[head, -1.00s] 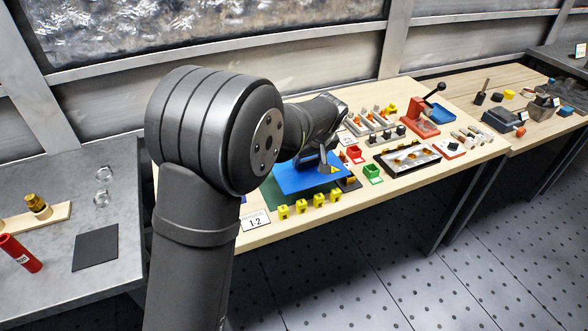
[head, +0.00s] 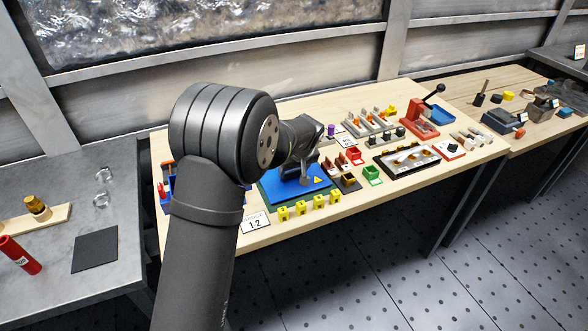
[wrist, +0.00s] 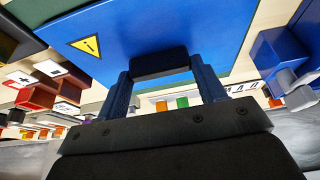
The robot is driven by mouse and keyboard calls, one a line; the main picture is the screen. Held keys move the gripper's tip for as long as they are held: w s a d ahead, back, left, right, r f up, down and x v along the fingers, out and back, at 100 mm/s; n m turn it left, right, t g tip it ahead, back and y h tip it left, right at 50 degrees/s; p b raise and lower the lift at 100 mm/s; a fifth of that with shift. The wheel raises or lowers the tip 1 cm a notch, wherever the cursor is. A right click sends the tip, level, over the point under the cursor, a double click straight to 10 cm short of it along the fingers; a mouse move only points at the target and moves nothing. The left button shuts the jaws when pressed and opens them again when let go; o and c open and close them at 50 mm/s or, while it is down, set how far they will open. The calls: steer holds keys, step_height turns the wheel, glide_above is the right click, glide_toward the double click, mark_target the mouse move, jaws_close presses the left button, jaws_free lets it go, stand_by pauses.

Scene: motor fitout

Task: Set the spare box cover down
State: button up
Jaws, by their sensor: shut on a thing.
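The spare box cover is a flat blue plate (head: 292,191) with a yellow warning triangle, over the green mat (head: 264,201) on the wooden table. It also fills the upper part of the wrist view (wrist: 190,27). My gripper (head: 306,175) is above the cover. In the wrist view its two fingers (wrist: 163,75) are shut on the cover's black handle. The cover looks roughly level and very low over the mat. I cannot tell whether its underside touches the mat. My arm hides part of the cover's left side.
Several yellow blocks (head: 319,202) stand along the mat's front edge, beside a "1-2" label (head: 255,223). Red bins (head: 354,156) and a green bin (head: 372,175) stand to the right. A blue holder (head: 168,186) is at the left. The table's back left is bare.

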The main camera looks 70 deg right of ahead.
mark_target(294, 172)
steer(key=o, duration=1.3)
steer(key=shift+f, duration=0.15)
steer(key=v, duration=1.2)
steer(key=shift+r, duration=0.2)
steer(key=shift+f, duration=0.15)
steer(key=x, duration=1.1)
steer(key=shift+w+f, duration=0.1)
steer(key=shift+f, duration=0.05)
steer(key=shift+d+f, duration=0.1)
steer(key=shift+d, duration=0.1)
steer(key=shift+r, duration=1.7)
